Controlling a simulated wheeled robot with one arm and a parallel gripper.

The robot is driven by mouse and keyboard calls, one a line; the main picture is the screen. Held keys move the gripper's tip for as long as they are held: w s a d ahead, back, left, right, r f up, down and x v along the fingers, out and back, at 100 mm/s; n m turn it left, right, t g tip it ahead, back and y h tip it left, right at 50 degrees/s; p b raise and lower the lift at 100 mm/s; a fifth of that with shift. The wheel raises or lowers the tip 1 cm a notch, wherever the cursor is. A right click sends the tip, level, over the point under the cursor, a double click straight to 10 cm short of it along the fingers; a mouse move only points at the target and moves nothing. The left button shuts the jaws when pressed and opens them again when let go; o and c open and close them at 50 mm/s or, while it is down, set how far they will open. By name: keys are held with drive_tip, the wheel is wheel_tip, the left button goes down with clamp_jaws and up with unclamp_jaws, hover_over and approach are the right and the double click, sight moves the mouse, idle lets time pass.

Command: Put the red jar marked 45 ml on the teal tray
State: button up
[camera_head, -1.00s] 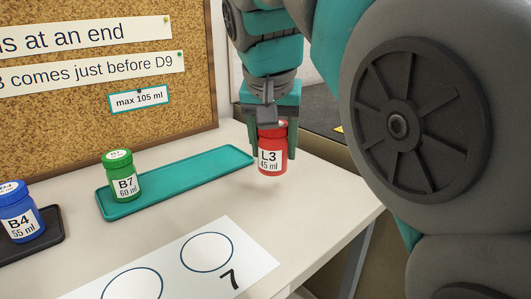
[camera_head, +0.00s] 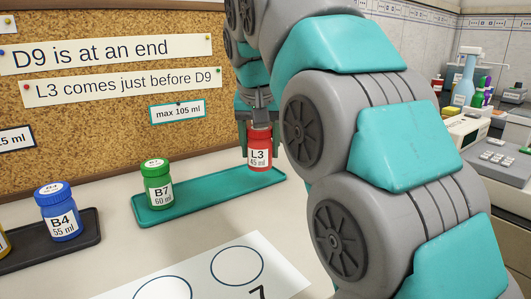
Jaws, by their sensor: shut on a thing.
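The red jar (camera_head: 259,152), labelled L3 45 ml, is upright at the right end of the teal tray (camera_head: 208,201). I cannot tell whether its base touches the tray. My gripper (camera_head: 258,133) is shut on the red jar from above, with its fingers at the jar's sides. A green jar (camera_head: 158,185), labelled B7 60 ml, stands on the left end of the same tray. My arm partly hides the area right of the jar.
A blue jar (camera_head: 60,213), marked B4 55 ml, stands on a dark tray (camera_head: 80,232) at left. A white card (camera_head: 215,281) with circles lies in front. A corkboard (camera_head: 110,100) with notes stands behind. The teal tray's middle is clear.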

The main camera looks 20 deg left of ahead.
drive_tip(key=shift+w+a+f+p, duration=0.1)
drive_tip(key=shift+w+a, duration=0.25)
drive_tip(key=shift+w, duration=0.35)
drive_tip(key=shift+w+a+p, duration=0.15)
drive_tip(key=shift+w+a, duration=0.15)
drive_tip(key=shift+w, duration=0.45)
drive_tip(key=shift+w+a+f+p, duration=0.1)
drive_tip(key=shift+w+a, duration=0.25)
drive_tip(key=shift+w, duration=0.35)
drive_tip(key=shift+f, duration=1.75)
drive_tip(key=shift+f+b, duration=0.2)
drive_tip(key=shift+b, duration=0.1)
drive_tip(key=o, duration=1.4)
drive_tip(key=shift+r, duration=0.1)
